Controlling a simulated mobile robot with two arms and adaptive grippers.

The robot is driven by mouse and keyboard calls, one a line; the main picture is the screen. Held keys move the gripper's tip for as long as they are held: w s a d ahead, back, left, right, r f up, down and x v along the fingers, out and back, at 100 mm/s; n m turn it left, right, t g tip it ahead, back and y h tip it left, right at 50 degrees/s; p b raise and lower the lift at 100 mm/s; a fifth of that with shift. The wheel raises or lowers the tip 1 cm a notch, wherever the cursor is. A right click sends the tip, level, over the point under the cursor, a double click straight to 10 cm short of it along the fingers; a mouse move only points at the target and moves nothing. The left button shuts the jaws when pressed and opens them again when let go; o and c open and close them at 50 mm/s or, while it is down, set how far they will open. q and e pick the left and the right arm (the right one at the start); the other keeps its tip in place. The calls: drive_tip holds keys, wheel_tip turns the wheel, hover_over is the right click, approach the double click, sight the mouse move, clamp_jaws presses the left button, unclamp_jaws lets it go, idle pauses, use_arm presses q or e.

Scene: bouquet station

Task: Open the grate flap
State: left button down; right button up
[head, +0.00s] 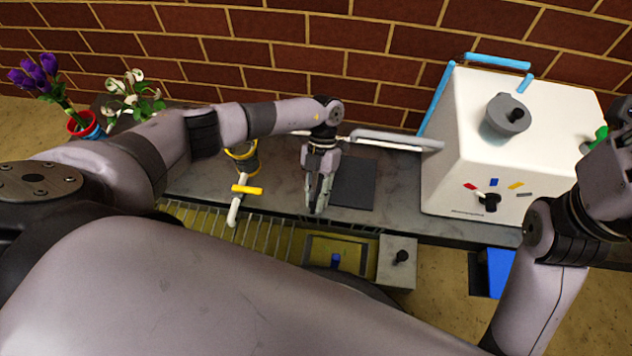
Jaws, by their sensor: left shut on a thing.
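The grate (275,237) is a row of thin metal bars along the front edge of the dark counter. A dark-framed section with a blue knob (336,259) sits to its right. My left gripper (318,207) points down at the counter's front edge, just behind the grate. Its fingers are closed together at the grate's back edge, on what seems to be the grate flap; the exact contact is hidden by the fingers. My own arm covers the lower part of the grate. My right gripper is outside the view; only parts of that arm show at the right.
A yellow-handled white tap (240,200) stands left of my left gripper. A dark mat (354,184) lies to its right. A white box with a grey knob (460,175) stands further right. Potted purple flowers (40,80) are at the far left. A brick wall closes the back.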

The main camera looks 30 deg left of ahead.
use_arm(q)
drive_tip(key=shift+a+f, duration=0.3)
drive_tip(key=shift+a, duration=0.15)
drive_tip(key=c, duration=1.4)
unclamp_jaws()
drive_tip(key=shift+s, duration=0.1)
drive_tip(key=shift+d+r, duration=0.1)
wheel_tip(320, 180, up, 10)
drive_tip(key=shift+c, duration=0.6)
